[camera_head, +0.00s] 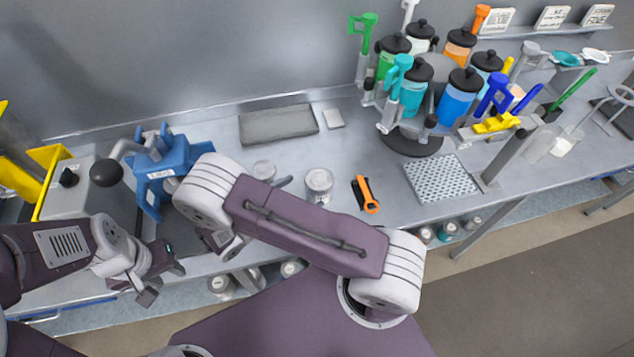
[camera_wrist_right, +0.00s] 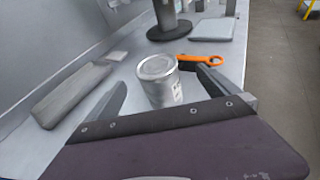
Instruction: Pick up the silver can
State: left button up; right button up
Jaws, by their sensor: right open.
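The silver can (camera_head: 319,185) stands upright on the grey bench, left of an orange-handled tool. In the right wrist view the can (camera_wrist_right: 160,82) shows its round lid and a pale label. My right gripper (camera_head: 278,178) is just left of the can, partly hidden behind my right arm. In the wrist view its fingers (camera_wrist_right: 160,85) are spread, one to each side of the can, with gaps and no visible contact. My left gripper (camera_head: 162,282) is at the bench's front left, fingers apart and empty, far from the can.
The orange-handled tool (camera_head: 368,195) lies close right of the can. A grey slab (camera_head: 278,123) lies behind it. A round rack of coloured bottles (camera_head: 412,140) stands back right. A blue device (camera_head: 170,165) stands left. A perforated plate (camera_head: 440,180) lies farther right.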

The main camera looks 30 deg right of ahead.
aim_at(315, 183)
jog(key=p+x, duration=0.1)
jog(key=x, duration=0.2)
jog(key=shift+w+d+f, duration=0.15)
jog(key=shift+w+d, duration=0.05)
jog(key=shift+w+d+f+p, duration=0.1)
jog(key=shift+d+f+p, duration=0.1)
jog(key=shift+p, duration=0.1)
jog(key=shift+w+d+p, duration=0.1)
jog(key=shift+d+p, duration=0.25)
jog(key=p+x, duration=0.2)
jog(key=x, duration=0.2)
jog(key=shift+w+f, duration=0.25)
jog(key=shift+w+d+f, duration=0.1)
jog(key=shift+d+f, duration=0.05)
jog(key=shift+d, duration=0.05)
pick_arm(q)
jog(key=r, duration=0.4)
jog(key=shift+w+d+r, duration=0.2)
jog(key=shift+w+d, duration=0.05)
jog(key=shift+d, duration=0.1)
pick_arm(e)
jog(key=shift+a, duration=0.1)
jog(key=c, duration=2.1)
